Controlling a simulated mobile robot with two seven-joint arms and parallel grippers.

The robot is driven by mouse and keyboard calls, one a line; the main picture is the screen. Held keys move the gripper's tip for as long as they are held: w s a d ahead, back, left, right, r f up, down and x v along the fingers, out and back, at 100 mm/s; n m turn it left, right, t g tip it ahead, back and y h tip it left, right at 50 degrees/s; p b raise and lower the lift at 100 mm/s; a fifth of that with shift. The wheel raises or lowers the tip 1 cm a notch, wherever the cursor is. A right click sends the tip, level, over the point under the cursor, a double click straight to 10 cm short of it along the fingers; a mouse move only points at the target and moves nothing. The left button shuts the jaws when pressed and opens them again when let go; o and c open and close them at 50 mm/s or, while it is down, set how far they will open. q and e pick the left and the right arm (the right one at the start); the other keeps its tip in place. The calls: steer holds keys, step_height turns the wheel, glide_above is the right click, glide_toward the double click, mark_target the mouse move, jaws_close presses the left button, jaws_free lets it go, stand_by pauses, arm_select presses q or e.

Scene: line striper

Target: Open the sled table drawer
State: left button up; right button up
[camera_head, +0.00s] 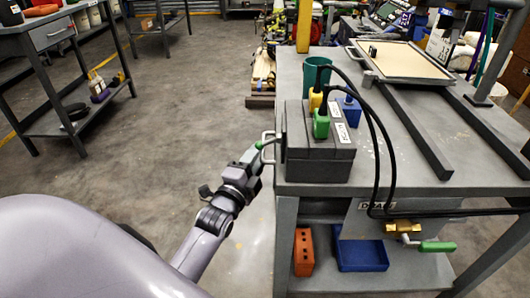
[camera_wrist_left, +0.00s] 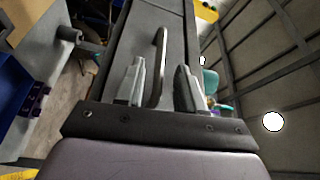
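The sled table (camera_head: 400,180) is a grey bench at the right. A dark grey drawer unit (camera_head: 318,165) sits on its near left part. A light bar handle (camera_head: 266,146) sticks out from the drawer's left face; it also shows in the left wrist view (camera_wrist_left: 160,65). My left gripper (camera_head: 258,150) is at this handle. In the left wrist view its two fingers (camera_wrist_left: 162,85) are apart, with the handle bar between them, closer to the left finger. I see no clear grip on the bar. The drawer looks shut. My right gripper is out of view.
Black hoses (camera_head: 378,150) loop over the table. The lower shelf holds an orange brick (camera_head: 303,252) and a blue bin (camera_head: 361,255). The floor (camera_head: 190,110) left of the drawer is clear.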

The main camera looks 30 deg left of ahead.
arm_select(q)
steer(key=shift+w+a+r+b, duration=0.1)
steer(key=shift+w+a+b, duration=0.05)
steer(key=shift+w, duration=0.9)
steer(key=shift+w+a+r+b, duration=0.1)
steer(key=shift+w+a+b, duration=0.05)
steer(key=shift+w, duration=0.85)
jaws_close()
